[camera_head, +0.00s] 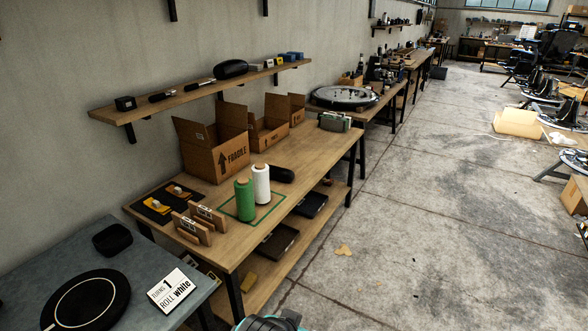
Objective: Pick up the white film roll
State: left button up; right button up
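The white film roll (261,184) stands upright on the wooden workbench (290,160), inside a green outlined square. A green roll (245,201) stands upright just in front of it and to its left, covering a little of its side. A black cylinder-like object (282,174) lies behind the white roll. Neither of my grippers shows in this view, and nothing is holding the roll.
Open cardboard boxes (216,150) stand behind the rolls. Wooden blocks (193,228) sit at the bench's near end. The concrete floor (400,220) on the right is mostly clear.

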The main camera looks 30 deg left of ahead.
aim_at(260, 171)
jog(key=i+u, duration=0.15)
jog(key=i, duration=0.3)
jog(key=i+l+u, duration=0.2)
jog(key=i, duration=0.25)
jog(key=i+j, duration=0.05)
